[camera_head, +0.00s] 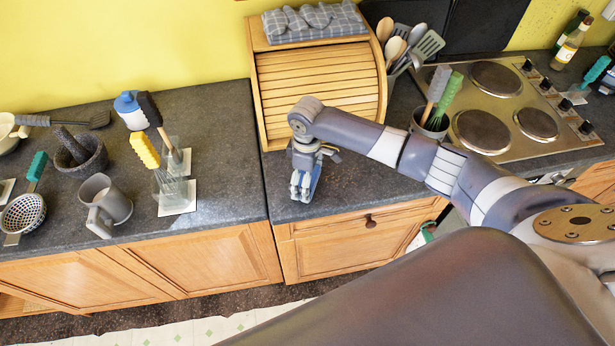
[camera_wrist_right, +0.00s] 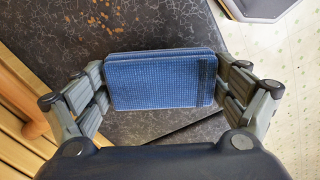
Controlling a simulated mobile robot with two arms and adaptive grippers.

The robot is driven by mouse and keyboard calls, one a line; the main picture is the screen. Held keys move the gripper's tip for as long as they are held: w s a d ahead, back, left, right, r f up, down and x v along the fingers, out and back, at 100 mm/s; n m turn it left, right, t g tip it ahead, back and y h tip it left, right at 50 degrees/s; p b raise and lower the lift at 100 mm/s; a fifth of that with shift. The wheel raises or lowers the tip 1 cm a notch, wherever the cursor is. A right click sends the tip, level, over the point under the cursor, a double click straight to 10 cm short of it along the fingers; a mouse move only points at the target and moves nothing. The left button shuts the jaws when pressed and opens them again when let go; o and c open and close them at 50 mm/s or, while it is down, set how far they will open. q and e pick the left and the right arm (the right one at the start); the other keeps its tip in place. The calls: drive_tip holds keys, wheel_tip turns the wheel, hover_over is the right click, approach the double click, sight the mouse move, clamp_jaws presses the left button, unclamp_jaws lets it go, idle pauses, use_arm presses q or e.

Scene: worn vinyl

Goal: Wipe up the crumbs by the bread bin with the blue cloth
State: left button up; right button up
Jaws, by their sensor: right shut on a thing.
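The wooden bread bin (camera_head: 318,88) with a slatted roll front stands at the back of the dark counter. My right gripper (camera_head: 303,186) points down at the counter in front of it, near the front edge. In the right wrist view my right gripper (camera_wrist_right: 160,88) is shut on the folded blue cloth (camera_wrist_right: 155,78), with a finger at each side. The cloth is low over the counter; I cannot tell if it touches. My left gripper is not in view.
A checked grey cloth (camera_head: 310,20) lies on the bin. A utensil pot (camera_head: 430,125) and hob (camera_head: 510,110) stand to the right. Glasses with brushes (camera_head: 172,185), a grey mug (camera_head: 104,203) and a mortar (camera_head: 80,150) stand left. The counter just left of the gripper is clear.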

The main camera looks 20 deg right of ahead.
sight(360, 180)
drive_tip(key=shift+f+b, duration=0.45)
drive_tip(key=shift+f, duration=0.5)
idle(1.1)
drive_tip(key=shift+d, duration=0.15)
drive_tip(key=shift+s+d+r+p, duration=0.15)
drive_tip(key=shift+d+p, duration=0.1)
drive_tip(key=shift+d, duration=0.25)
drive_tip(key=shift+s+d+f+p, duration=0.15)
drive_tip(key=shift+d+p, duration=0.1)
drive_tip(key=shift+d, duration=0.25)
drive_tip(key=shift+s+d, duration=0.15)
drive_tip(key=shift+d, duration=0.55)
drive_tip(key=shift+s+d, duration=0.15)
drive_tip(key=shift+d, duration=0.55)
drive_tip(key=shift+s+d, duration=0.2)
drive_tip(key=shift+d, duration=0.6)
drive_tip(key=shift+s+d, duration=0.25)
drive_tip(key=shift+d, duration=0.6)
drive_tip(key=shift+s+d, duration=0.2)
drive_tip(key=shift+d, duration=0.6)
drive_tip(key=shift+d, duration=0.15)
drive_tip(key=shift+s+d, duration=0.2)
drive_tip(key=shift+d, duration=0.6)
drive_tip(key=shift+s+d, duration=0.2)
drive_tip(key=shift+d, duration=0.6)
drive_tip(key=shift+s+d, duration=0.2)
drive_tip(key=shift+d, duration=0.6)
